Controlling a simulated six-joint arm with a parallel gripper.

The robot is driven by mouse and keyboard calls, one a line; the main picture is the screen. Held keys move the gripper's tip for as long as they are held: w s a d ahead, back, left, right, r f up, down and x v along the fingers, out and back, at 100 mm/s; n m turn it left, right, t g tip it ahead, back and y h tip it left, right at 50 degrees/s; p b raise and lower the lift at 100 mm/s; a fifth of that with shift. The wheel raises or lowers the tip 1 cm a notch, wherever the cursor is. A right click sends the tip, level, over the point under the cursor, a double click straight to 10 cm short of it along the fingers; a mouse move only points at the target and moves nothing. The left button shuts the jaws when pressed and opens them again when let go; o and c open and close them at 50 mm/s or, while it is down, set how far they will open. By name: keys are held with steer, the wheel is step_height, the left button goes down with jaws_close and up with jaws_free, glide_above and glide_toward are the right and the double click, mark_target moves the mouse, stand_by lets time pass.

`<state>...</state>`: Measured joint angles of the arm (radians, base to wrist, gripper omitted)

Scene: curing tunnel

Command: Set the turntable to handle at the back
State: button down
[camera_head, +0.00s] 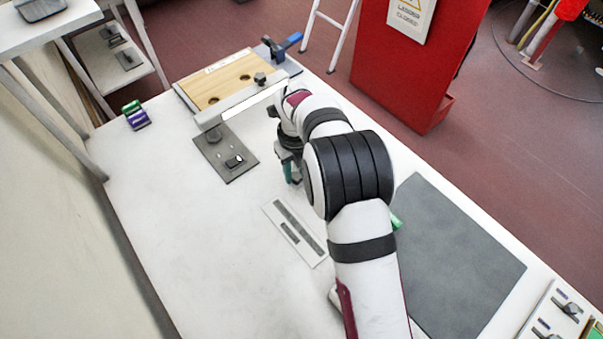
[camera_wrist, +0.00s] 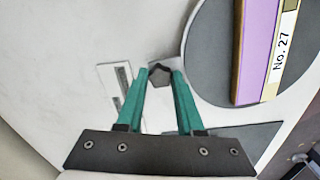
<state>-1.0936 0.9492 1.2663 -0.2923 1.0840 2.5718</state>
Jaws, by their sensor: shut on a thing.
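In the wrist view a dark grey round disc, which looks like the turntable (camera_wrist: 203,62), lies to the right of my fingers. It carries a purple and cream block (camera_wrist: 262,45) marked "No. 27". My gripper (camera_wrist: 160,72) has its teal fingers closed around a small dark faceted knob (camera_wrist: 160,78), beside the disc's left edge. I cannot tell whether this knob is the turntable's handle. In the head view my gripper (camera_head: 289,168) is low over the white table, partly behind my arm. My arm hides the disc there.
A slotted white plate (camera_head: 294,232) lies near my gripper. A dark plate with a post (camera_head: 226,155) and a wooden board with holes (camera_head: 222,82) stand farther back. A grey mat (camera_head: 455,260) lies right of my arm.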

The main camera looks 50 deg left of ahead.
steer(key=shift+a+m, duration=0.6)
steer(key=shift+a, duration=0.15)
steer(key=c, duration=0.5)
jaws_free()
steer(key=shift+c, duration=0.2)
step_height(320, 180, up, 16)
